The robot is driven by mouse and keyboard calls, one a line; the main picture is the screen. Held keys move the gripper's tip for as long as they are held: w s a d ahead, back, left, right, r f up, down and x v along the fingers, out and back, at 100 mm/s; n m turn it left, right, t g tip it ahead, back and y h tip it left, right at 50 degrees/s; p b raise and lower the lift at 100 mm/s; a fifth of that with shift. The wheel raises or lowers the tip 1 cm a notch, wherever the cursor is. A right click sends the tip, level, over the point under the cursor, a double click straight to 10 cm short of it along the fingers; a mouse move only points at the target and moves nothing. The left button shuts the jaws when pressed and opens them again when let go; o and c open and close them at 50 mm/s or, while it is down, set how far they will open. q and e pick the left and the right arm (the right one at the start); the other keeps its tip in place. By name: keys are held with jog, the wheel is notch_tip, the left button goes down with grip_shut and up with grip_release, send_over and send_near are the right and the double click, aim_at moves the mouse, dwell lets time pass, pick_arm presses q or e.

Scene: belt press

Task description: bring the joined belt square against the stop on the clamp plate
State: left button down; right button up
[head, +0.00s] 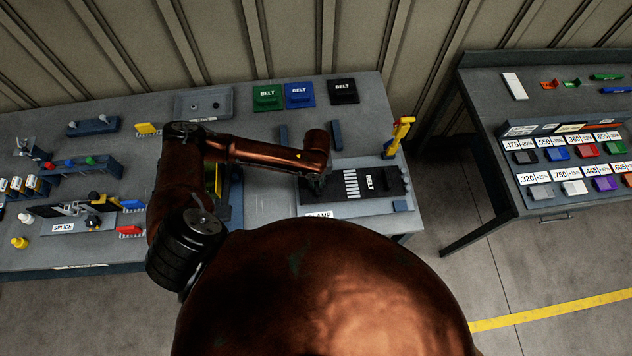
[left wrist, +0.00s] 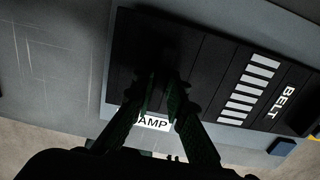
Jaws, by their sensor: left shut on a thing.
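The joined belt (head: 390,181) is a flat black strip with white bars and the word BELT. It lies on the grey clamp plate (head: 370,208), close to parallel with the plate's front edge. My left gripper (head: 316,190) is at the belt's left end, shut on it. In the left wrist view, both fingers (left wrist: 165,90) reach onto the dark belt (left wrist: 215,60), but the exact contact is too dark to see. A small blue-grey block (head: 401,206), perhaps the stop, sits at the plate's front right corner. My right gripper is not in view.
A yellow lever (head: 401,133) stands behind the plate's right end. Two dark upright bars (head: 336,135) are behind the belt. Green, blue and black belt blocks (head: 299,94) sit at the back. A second table with coloured blocks (head: 540,190) stands right, across a floor gap.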

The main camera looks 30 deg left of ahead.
pick_arm(q)
jog(key=shift+w+d+r, duration=0.25)
jog(key=shift+w+d, duration=0.05)
jog(key=shift+d, duration=0.05)
jog(key=c, duration=1.8)
grip_release()
jog(key=shift+f, duration=0.1)
jog(key=shift+c, duration=0.2)
jog(key=shift+s+a, duration=0.1)
jog(key=shift+s+a+f, duration=0.15)
notch_tip(320, 180, up, 12)
